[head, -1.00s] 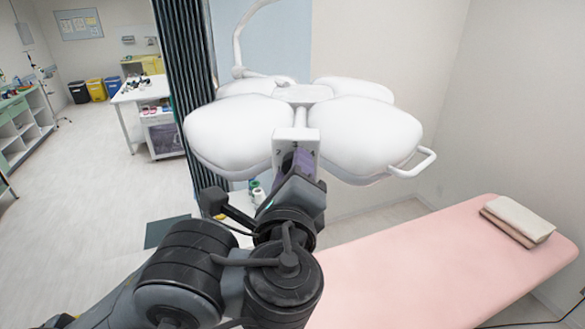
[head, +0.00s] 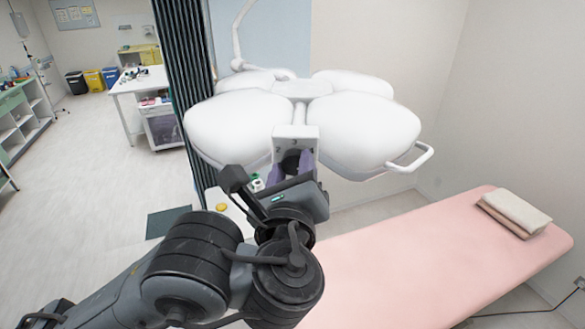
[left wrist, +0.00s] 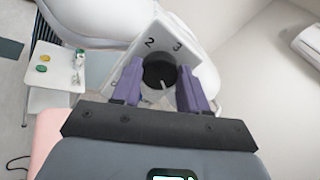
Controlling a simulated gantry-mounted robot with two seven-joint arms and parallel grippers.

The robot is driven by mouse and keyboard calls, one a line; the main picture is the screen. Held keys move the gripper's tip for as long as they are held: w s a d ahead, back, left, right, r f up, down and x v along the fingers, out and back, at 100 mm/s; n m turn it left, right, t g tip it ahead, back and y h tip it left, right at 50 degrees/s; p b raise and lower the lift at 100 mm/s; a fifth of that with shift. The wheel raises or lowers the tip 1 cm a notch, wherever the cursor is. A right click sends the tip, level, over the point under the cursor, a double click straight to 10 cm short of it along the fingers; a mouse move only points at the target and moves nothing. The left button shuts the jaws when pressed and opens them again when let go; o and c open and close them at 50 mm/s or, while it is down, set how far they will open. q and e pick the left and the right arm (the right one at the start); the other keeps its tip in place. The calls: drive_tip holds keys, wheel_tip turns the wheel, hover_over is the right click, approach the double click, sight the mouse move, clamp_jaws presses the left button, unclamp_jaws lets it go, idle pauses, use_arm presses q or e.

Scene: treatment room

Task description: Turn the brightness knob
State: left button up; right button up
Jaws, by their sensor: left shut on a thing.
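The black brightness knob (left wrist: 159,71) sits on the white control panel (left wrist: 145,45) with the numbers 2 and 3 beside it. A pale mark shows on the knob's lower part in the left wrist view. In the head view the panel (head: 296,132) hangs at the front of the white four-lobed surgical lamp (head: 362,130), and the dark knob (head: 291,160) shows below its numbers. My left gripper (left wrist: 160,86) is shut on the knob, with one purple finger on each side. It also shows in the head view (head: 291,167). My right gripper is out of view.
A pink treatment bed (head: 420,262) with folded towels (head: 514,212) lies below right of the lamp. A white handle (head: 415,160) sticks out from the lamp's right side. A green curtain (head: 184,75) hangs close behind left. A small white cart (left wrist: 54,75) stands below.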

use_arm(q)
drive_tip(key=o, duration=1.1)
drive_tip(key=shift+c, duration=0.2)
drive_tip(key=shift+s, duration=0.5)
drive_tip(key=s, duration=0.9)
drive_tip(key=shift+s+a+p, duration=0.35)
drive_tip(key=shift+s+p, duration=0.05)
